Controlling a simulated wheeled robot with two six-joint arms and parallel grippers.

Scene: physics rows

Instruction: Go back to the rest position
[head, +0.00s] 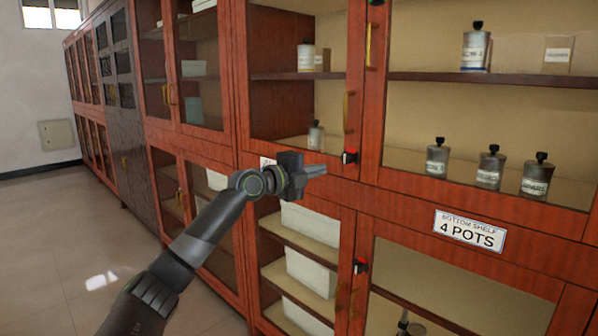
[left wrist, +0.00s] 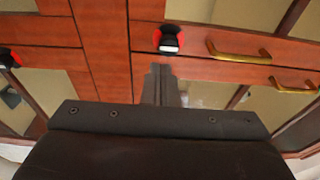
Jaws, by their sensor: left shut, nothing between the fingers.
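My left gripper (head: 316,171) is raised in front of the wooden cabinet (head: 240,100), its fingers pointing right towards the middle of the doors. It is shut and empty. In the left wrist view its closed fingers (left wrist: 160,85) point at the cabinet front, just below a red and black latch (left wrist: 169,40). That latch also shows in the head view (head: 349,157), a little right of and above the fingertips. I cannot tell whether the fingers touch the cabinet. My right gripper is in neither view.
Brass handles (head: 370,45) stick out from the doors. Bottles (head: 437,158) stand on shelves behind the glass, and white boxes (head: 310,222) sit lower. A sign (head: 469,231) reads "BOTTOM SHELF 4 POTS". A second latch (head: 360,266) is lower. The floor (head: 60,240) at left is clear.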

